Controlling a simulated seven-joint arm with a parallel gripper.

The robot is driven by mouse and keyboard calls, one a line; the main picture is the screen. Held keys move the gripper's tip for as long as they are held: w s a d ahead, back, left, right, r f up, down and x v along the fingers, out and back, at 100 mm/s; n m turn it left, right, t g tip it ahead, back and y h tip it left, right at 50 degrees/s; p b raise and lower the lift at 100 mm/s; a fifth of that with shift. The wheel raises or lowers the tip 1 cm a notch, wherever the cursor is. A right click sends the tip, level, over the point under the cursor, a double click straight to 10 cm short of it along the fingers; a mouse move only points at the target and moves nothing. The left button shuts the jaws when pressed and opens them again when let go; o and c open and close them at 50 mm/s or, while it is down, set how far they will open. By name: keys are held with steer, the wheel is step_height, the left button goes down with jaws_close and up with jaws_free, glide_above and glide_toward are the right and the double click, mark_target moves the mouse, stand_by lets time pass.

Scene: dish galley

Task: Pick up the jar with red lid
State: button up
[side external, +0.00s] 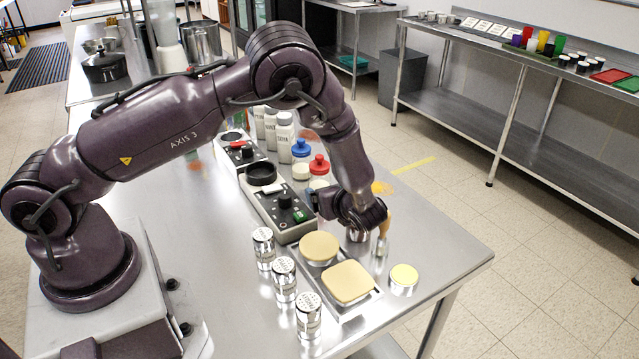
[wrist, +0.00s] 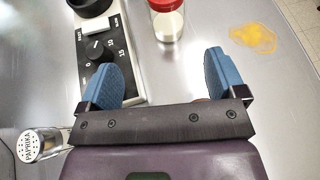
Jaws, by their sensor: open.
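The jar with red lid (side external: 319,167) stands upright on the steel table in the side view, in front of a blue-lidded jar (side external: 301,152). It has a clear body with pale contents. In the wrist view the jar (wrist: 168,24) is at the top edge, with its top cut off. My gripper (wrist: 160,75) is open, with its two blue fingers wide apart. Bare table shows between the fingers, and the jar stands beyond the fingertips, apart from them. In the side view my wrist is low over the table, and the fingers are hard to make out.
A control box with a knob (wrist: 97,48) is close to the left finger. A paprika shaker (wrist: 39,145) stands at lower left. A yellow spill (wrist: 253,38) lies right of the jar. A tray with two tan pads (side external: 347,282) and a yellow-topped tin (side external: 403,279) are near the table's front.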

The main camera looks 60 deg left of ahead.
mark_target(322, 178)
steer(key=shift+m+t, duration=0.4)
steer(key=shift+m, duration=0.2)
steer(key=x, duration=0.5)
steer(key=w+x, duration=0.1)
steer(key=x, duration=0.1)
steer(key=shift+w+a+r, duration=0.1)
steer(key=shift+a+r, duration=0.15)
steer(key=shift+a, duration=0.05)
steer(key=shift+s+x, duration=0.15)
steer(key=shift+x, duration=1.15)
steer(key=shift+s+x, duration=0.1)
steer(key=shift+x, duration=1.25)
jaws_close()
